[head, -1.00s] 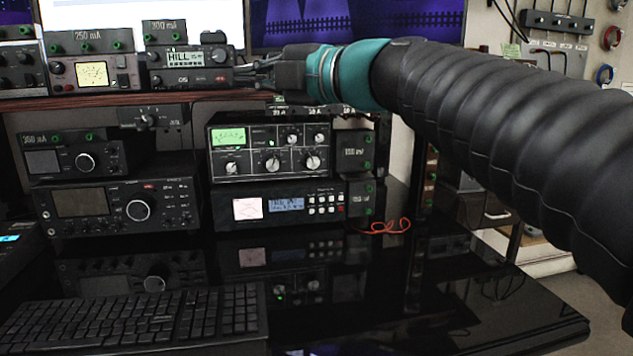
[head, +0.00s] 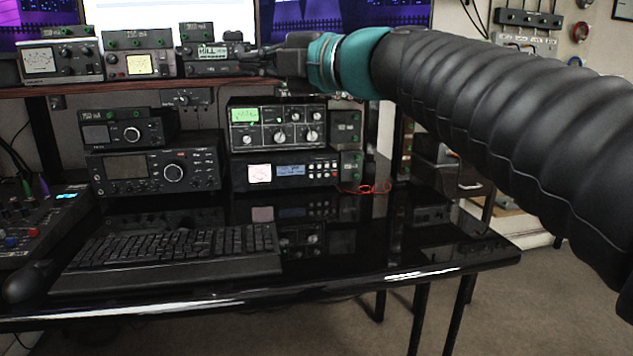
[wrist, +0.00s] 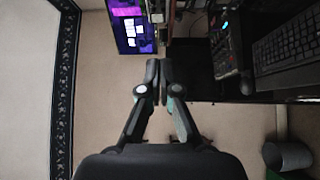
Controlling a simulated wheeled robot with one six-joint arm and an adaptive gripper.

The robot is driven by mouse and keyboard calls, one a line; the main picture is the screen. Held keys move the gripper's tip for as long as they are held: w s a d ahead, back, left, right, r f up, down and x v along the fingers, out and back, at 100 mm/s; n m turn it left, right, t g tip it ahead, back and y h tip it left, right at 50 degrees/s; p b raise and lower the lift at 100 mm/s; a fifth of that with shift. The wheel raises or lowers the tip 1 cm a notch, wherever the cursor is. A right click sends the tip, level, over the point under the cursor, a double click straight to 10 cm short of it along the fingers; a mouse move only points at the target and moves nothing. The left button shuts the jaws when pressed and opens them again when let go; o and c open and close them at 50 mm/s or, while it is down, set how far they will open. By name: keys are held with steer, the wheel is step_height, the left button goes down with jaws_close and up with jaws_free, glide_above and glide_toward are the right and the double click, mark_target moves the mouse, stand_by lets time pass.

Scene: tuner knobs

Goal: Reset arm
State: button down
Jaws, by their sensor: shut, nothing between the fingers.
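My gripper (head: 258,60) is at the end of my dark, ribbed arm with a teal band, in the upper middle of the head view. It appears beside the right edge of a small radio with a lit display (head: 212,51) on the shelf; whether they touch I cannot tell. In the wrist view the two fingers (wrist: 159,78) are together, shut and empty, with carpet behind them.
Radios with knobs, including one with a green screen (head: 277,124), stand on the black desk (head: 345,262). A keyboard (head: 175,255) and a mixer (head: 35,225) are on it. Carpet (head: 560,300) is open at right. A bin (wrist: 287,156) shows in the wrist view.

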steer(key=w+d+f+m+t+h, duration=0.2)
steer(key=w+d+m+t+h, duration=0.5)
steer(key=m, duration=0.3)
steer(key=s+d+f+m+g+h, duration=0.25)
steer(key=d+f+m+h, duration=0.75)
steer(key=d+f, duration=0.5)
steer(key=s+d+f+m+g+y, duration=0.2)
steer(key=s+f+m+g, duration=0.7)
steer(key=s+f, duration=1.5)
steer(key=shift+s+f, duration=0.3)
steer(key=shift+f, duration=0.55)
steer(key=shift+d+g, duration=0.1)
steer(key=shift+g, duration=0.15)
